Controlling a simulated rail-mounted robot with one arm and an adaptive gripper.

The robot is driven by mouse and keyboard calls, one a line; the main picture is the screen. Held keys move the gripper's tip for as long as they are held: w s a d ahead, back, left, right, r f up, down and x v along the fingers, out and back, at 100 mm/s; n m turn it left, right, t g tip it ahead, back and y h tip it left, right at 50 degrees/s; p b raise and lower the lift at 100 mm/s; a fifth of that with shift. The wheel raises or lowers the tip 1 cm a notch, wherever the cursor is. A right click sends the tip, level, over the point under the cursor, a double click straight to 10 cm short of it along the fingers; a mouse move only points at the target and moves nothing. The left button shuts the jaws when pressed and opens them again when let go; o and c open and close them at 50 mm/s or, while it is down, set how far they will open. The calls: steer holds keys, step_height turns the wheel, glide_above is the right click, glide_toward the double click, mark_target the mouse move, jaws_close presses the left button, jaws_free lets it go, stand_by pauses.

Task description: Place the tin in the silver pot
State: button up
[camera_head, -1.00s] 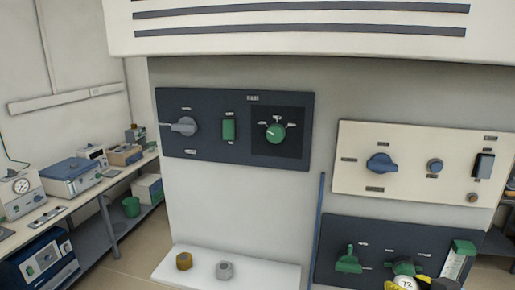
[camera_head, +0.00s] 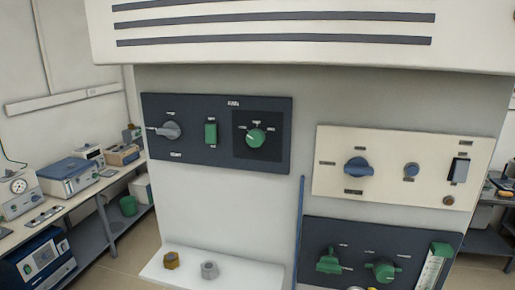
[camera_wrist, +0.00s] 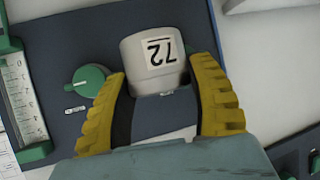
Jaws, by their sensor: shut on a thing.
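The tin (camera_wrist: 153,57) is a pale grey, round, cup-like piece with a label reading 72, seen in the wrist view. My gripper (camera_wrist: 160,88) has yellow ribbed fingers, one on each side of the tin, and is shut on it. Behind them is a dark blue panel. The silver pot (camera_head: 209,270) is a small grey vessel on a white ledge at the lower left of the furnace front. The tin is to its right.
A brass-coloured pot (camera_head: 171,260) stands just left of the silver pot on the white ledge (camera_head: 240,276). A thin blue upright bar (camera_head: 299,235) stands between the ledge and the dark lower panel (camera_head: 400,245), whose green knobs (camera_head: 328,262) stick out.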

steer(key=a+f+p, duration=0.2)
steer(key=a+f, duration=0.5)
steer(key=a, duration=0.1)
steer(key=s+a+f+p, duration=0.1)
steer(key=s+a+f, duration=0.4)
steer(key=a, duration=0.2)
steer(key=s+a+f+p, duration=0.2)
steer(key=s+a+f, duration=0.3)
steer(key=a, duration=0.3)
steer(key=shift+a+f+m+h+p, duration=0.2)
steer(key=shift+f+m+h+p, duration=0.1)
steer(key=shift+f, duration=0.4)
steer(key=shift+s, duration=0.1)
